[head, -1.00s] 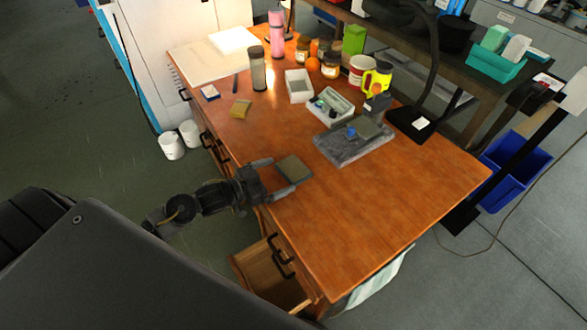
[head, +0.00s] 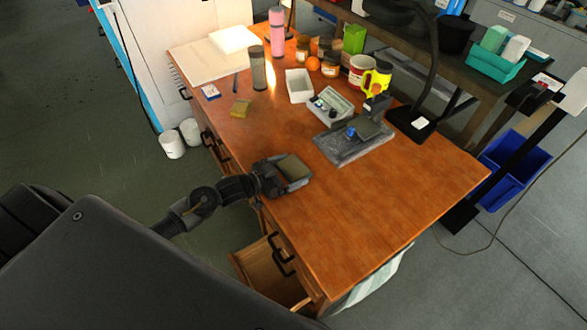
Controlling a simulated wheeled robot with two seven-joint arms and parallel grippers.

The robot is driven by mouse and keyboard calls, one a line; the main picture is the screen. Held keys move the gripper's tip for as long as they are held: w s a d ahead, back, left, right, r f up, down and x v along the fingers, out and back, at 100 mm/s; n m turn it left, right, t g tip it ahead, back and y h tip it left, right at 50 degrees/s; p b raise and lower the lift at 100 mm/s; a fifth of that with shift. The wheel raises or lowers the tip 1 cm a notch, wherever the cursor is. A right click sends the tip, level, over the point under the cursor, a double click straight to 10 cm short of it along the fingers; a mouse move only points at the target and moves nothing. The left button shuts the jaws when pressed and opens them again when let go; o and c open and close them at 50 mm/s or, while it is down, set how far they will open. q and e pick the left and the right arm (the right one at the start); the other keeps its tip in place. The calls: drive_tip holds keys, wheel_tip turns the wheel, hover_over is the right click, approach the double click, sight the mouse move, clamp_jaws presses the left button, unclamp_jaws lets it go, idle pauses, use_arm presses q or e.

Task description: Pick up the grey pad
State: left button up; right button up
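The grey pad (head: 294,167) is a small, flat, squarish piece with a grey-olive top. It lies at the left edge of the wooden desk, in the middle of the head view. My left gripper (head: 291,172) reaches in from the left, low over the desk edge. Its fingers are spread wide, one along the pad's far side and one along its near side. The pad sits between them; I see no clear sign of a grip. The gripper's body hides the pad's left end. My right gripper is not in view.
A grey stone plate (head: 345,152) with a small stand is right of the pad. A drawer (head: 268,279) hangs open below. The desk's near right part is clear.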

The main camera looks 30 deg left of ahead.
use_arm(q)
drive_tip(key=shift+c, duration=0.7)
drive_tip(key=shift+s+a+r, duration=0.2)
drive_tip(key=shift+s+r, duration=0.2)
drive_tip(key=s+a+r, duration=0.6)
drive_tip(key=s+r, duration=0.1)
drive_tip(key=s, duration=0.4)
drive_tip(key=shift+s+a+r, duration=0.15)
drive_tip(key=shift+a, duration=0.2)
